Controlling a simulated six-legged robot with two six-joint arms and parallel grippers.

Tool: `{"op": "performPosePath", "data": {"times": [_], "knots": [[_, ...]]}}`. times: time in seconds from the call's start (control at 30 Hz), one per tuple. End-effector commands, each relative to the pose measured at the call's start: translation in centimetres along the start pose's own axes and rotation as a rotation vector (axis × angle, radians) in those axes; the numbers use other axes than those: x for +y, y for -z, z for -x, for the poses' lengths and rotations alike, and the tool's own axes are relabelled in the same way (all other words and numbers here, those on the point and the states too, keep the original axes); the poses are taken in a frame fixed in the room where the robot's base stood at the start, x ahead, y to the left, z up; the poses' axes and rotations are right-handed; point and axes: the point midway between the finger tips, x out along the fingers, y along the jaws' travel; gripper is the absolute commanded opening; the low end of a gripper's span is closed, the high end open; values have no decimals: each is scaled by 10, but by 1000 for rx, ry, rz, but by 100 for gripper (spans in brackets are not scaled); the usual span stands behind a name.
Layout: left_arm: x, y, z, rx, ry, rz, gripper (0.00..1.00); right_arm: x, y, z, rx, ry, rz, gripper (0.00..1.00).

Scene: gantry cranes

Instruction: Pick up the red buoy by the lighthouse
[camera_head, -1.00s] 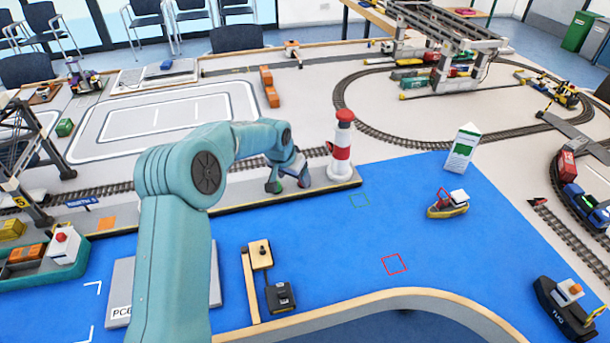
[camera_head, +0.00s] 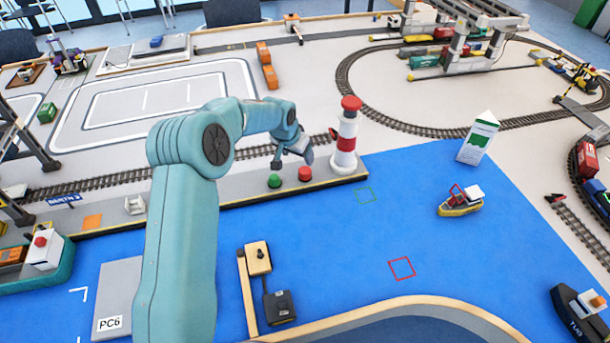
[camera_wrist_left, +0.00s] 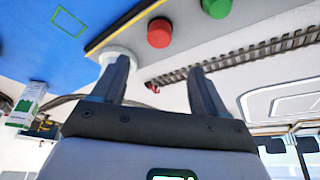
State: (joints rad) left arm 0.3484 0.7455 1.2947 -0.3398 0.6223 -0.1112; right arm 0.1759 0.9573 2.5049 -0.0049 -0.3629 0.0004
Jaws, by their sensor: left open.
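The red buoy (camera_head: 305,174) stands on the grey quay strip, just left of the red-and-white lighthouse (camera_head: 346,140). A green buoy (camera_head: 274,181) stands to its left. My left gripper (camera_head: 291,158) is open and empty, above and behind the two buoys in the head view. In the left wrist view the red buoy (camera_wrist_left: 160,32) lies beyond the open fingertips (camera_wrist_left: 158,65), apart from them. The green buoy (camera_wrist_left: 217,7) is cut by the top edge there. The lighthouse's white base (camera_wrist_left: 118,54) is partly hidden by one finger. My right gripper is not in view.
Railway track (camera_head: 130,178) runs behind the quay. A yellow boat (camera_head: 460,203) and a green-and-white block (camera_head: 478,140) stand to the right. The blue water area (camera_head: 330,240) in front is mostly clear, with green and red square outlines.

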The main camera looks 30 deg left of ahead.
Motion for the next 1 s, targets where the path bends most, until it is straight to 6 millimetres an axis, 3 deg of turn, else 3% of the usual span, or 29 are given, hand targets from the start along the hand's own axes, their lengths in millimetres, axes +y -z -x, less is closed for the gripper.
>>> {"op": "performPosePath", "data": {"times": [0.03,0.2,0.47,0.7,1.0], "knots": [[1,-3,-18,-3,-1,0,73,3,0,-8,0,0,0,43],[2,-3,-51,-1,0,1,73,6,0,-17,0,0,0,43],[2,-1,-73,0,0,0,73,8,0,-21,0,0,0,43],[2,-2,-112,1,0,1,73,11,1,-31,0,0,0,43],[1,-1,-118,1,0,0,73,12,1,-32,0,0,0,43]]}}
